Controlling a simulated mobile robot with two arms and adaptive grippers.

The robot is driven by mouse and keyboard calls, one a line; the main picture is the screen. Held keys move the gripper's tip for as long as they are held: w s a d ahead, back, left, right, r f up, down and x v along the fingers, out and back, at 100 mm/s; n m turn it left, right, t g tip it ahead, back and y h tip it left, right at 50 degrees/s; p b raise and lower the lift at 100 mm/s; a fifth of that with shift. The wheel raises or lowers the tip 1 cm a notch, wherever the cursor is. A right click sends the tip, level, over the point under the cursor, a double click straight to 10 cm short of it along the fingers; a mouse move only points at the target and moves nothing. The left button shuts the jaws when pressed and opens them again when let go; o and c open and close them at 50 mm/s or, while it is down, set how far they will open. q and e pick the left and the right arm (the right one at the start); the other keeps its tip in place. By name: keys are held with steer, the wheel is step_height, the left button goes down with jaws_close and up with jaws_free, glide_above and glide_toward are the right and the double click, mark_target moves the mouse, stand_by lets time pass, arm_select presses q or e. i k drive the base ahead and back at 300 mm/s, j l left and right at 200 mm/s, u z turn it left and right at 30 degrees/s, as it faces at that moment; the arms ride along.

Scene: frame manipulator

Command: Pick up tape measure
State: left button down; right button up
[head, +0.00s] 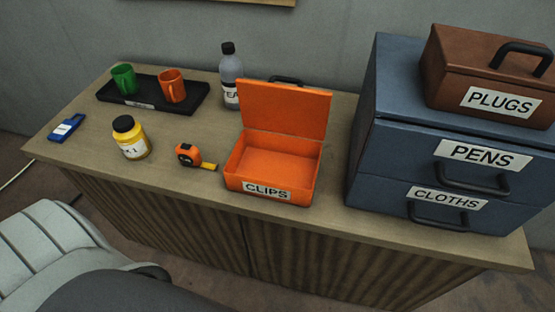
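An orange and black tape measure (188,154) lies on the wooden cabinet top, with a short yellow tape end pointing right. It sits between a yellow jar on its left and the open orange CLIPS box on its right, apart from both. Neither of my grippers shows in the head view. A pale grey and dark part at the lower left looks like part of my own body.
The open CLIPS box (270,190) looks empty, its lid raised. A yellow jar (133,148), blue item (66,128), black tray (128,104) with green and orange mugs, bottle (230,80), blue drawers (415,150) and brown PLUGS box (470,60) stand around.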

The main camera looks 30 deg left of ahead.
mark_target(188, 154)
steer(key=j+u, duration=0.1)
steer(key=u, duration=0.9)
steer(key=j+u, duration=0.15)
steer(key=u, duration=0.3)
